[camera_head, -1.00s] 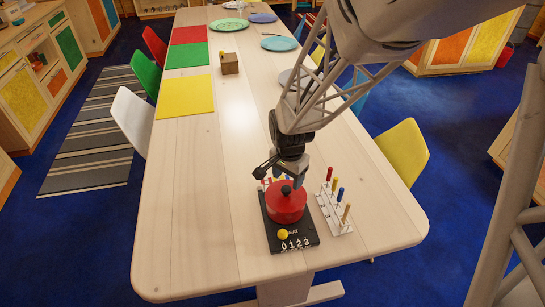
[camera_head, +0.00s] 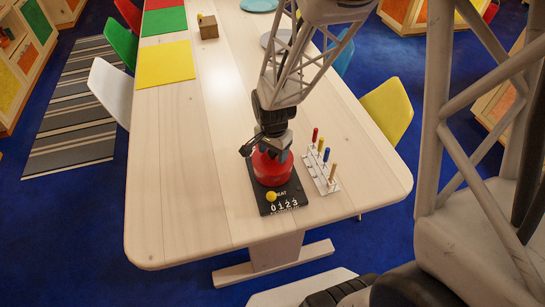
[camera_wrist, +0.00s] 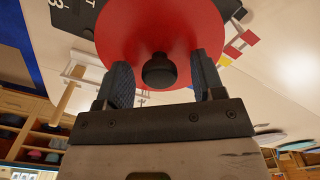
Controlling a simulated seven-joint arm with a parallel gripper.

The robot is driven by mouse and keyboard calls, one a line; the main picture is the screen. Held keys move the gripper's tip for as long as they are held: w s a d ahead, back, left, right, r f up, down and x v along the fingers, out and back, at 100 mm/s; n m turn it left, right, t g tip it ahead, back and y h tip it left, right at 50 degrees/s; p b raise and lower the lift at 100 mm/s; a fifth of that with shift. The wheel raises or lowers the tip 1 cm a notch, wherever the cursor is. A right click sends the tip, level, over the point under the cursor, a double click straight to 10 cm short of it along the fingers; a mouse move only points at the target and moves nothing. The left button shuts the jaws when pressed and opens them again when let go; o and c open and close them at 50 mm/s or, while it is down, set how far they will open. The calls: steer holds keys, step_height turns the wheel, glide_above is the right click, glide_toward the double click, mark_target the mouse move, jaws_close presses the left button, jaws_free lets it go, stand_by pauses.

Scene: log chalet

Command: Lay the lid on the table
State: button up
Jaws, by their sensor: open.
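A red pot with a red lid (camera_wrist: 146,30) stands on a black heating plate (camera_head: 283,202) marked HEAT 0 1 2 3, near the front of the table (camera_head: 180,190). The lid's black knob (camera_wrist: 159,71) lies between the two fingers of my gripper (camera_wrist: 162,78) in the wrist view, with a gap on each side. My gripper also shows in the head view (camera_head: 268,147), over the pot and hiding most of its top. It is open. The pot's red side (camera_head: 270,168) shows below it.
A yellow knob (camera_head: 271,196) sits on the heating plate's front. A white rack (camera_head: 320,170) with several coloured pegs stands close to its right. The table left of the plate is bare. A yellow mat (camera_head: 165,63) and a wooden block (camera_head: 208,27) lie farther back.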

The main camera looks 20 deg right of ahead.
steer(key=c, duration=1.1)
steer(key=shift+r, duration=0.15)
steer(key=shift+r, duration=0.7)
step_height(320, 180, up, 2)
steer(key=shift+r, duration=0.1)
steer(key=s, duration=1)
steer(key=s+r, duration=0.1)
steer(key=s, duration=0.5)
steer(key=shift+d+r, duration=0.1)
steer(key=shift+d, duration=0.1)
